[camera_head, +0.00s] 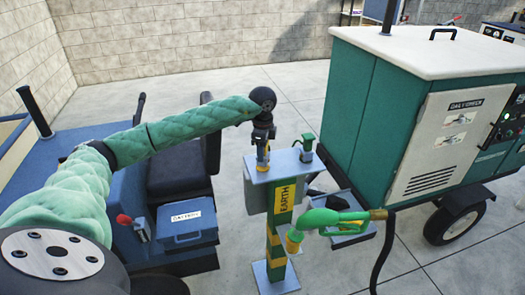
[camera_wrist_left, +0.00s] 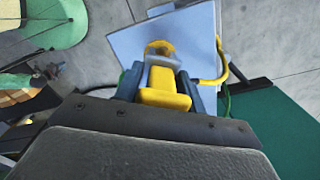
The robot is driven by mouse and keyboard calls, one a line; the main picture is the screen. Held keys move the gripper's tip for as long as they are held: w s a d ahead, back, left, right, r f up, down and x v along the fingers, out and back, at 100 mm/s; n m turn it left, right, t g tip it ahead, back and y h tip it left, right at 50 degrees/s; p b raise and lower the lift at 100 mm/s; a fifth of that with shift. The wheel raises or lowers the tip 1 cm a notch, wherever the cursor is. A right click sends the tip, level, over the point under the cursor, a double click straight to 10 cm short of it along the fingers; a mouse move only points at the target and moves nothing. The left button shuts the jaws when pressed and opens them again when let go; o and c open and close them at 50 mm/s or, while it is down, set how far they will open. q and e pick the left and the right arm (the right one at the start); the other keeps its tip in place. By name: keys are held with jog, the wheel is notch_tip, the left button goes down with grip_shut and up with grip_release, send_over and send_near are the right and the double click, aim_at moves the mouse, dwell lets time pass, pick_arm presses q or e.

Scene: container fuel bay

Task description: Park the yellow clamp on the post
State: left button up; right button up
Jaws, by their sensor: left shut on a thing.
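The post (camera_head: 281,197) stands upright in the middle of the head view, with green and yellow bands, an EARTH label and a pale blue top plate (camera_head: 289,163). My left gripper (camera_head: 262,148) points down over the left part of this plate. It is shut on the yellow clamp (camera_wrist_left: 163,92), which sits between its two dark fingers in the left wrist view. Only a small yellow part of the clamp (camera_head: 262,167) shows in the head view, low at the plate. Whether it touches the plate I cannot tell. My right gripper is not in view.
A small green fitting (camera_head: 307,142) stands at the plate's far right corner. A green nozzle (camera_head: 335,217) with a hose hangs right of the post. A teal generator cart (camera_head: 375,110) stands right, a blue vehicle (camera_head: 170,190) left. A yellow cable (camera_wrist_left: 219,68) curves beside the plate.

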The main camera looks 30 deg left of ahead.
pick_arm(q)
jog(key=shift+f+b, duration=0.35)
jog(key=shift+f, duration=0.05)
dwell(0.5)
jog(key=o, duration=1.2)
jog(key=shift+r, duration=0.1)
jog(key=shift+r, duration=0.4)
notch_tip(320, 180, up, 7)
jog(key=shift+f+b, duration=0.1)
jog(key=shift+b, duration=1.1)
